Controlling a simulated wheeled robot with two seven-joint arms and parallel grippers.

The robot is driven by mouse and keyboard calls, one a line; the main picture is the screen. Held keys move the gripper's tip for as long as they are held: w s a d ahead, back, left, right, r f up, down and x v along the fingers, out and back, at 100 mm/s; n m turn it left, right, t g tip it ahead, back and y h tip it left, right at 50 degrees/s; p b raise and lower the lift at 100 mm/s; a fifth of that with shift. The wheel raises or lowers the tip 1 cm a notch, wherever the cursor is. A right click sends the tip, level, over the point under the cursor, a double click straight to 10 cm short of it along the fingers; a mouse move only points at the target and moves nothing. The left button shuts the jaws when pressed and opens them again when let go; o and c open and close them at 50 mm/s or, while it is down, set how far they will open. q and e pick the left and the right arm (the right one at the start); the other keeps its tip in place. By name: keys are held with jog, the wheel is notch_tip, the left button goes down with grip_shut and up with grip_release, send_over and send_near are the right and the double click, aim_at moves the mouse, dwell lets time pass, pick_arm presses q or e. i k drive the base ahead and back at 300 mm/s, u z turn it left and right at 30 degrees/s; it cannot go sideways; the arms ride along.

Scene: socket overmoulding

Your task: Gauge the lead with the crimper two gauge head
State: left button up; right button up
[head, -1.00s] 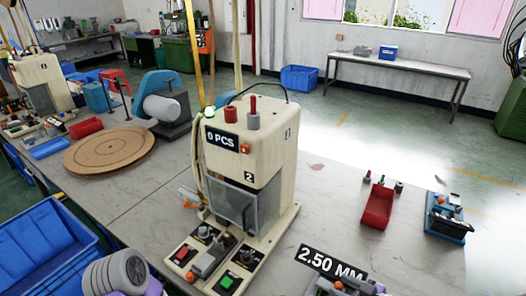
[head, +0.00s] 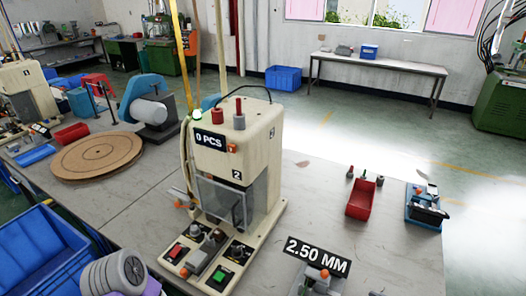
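The crimper marked 2 (head: 237,130) is a cream press with a "0 PCS" display, a lit green lamp and a clear guard in front. The gauge head (head: 324,274) is a small grey device with an orange knob beneath a "2.50 MM" sign (head: 317,255), cut by the bottom edge of the head view. I cannot make out the lead. A thin orange-tipped part (head: 180,198) sticks out at the crimper's left side; I cannot tell what it is. A grey ribbed link at bottom left looks like part of my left arm. Neither gripper shows.
A red tray (head: 361,198) and a blue-based fixture (head: 425,208) stand on the table's right. A round wooden board (head: 97,157) lies at left, before a blue machine with a white roll (head: 150,109). A blue crate (head: 40,245) is at front left.

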aim_at(323, 278)
jog(key=z, duration=0.3)
jog(key=k, duration=0.55)
jog(key=z, duration=0.4)
